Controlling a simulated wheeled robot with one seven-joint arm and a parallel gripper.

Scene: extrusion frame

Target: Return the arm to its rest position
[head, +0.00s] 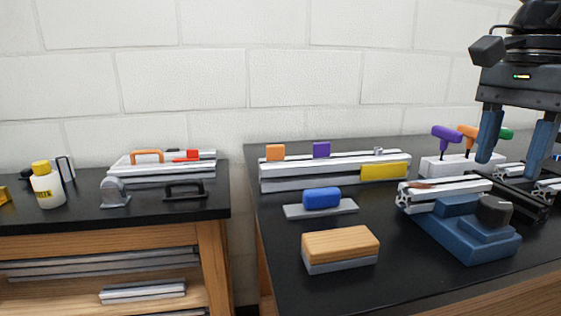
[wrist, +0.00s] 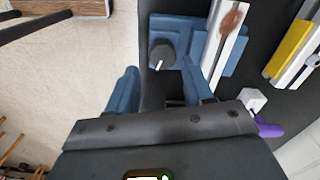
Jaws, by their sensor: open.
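My gripper (head: 517,135) is at the upper right of the head view, raised above the right bench. Its two blue fingers are apart with nothing between them.
Purple, orange and green handled tools stand in a white holder (head: 452,165) close behind the fingers. A wooden block (head: 340,245), a blue block (head: 321,197) and a rail with a yellow piece (head: 384,171) are on the right bench (head: 285,280). A gap separates the left bench (head: 100,232).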

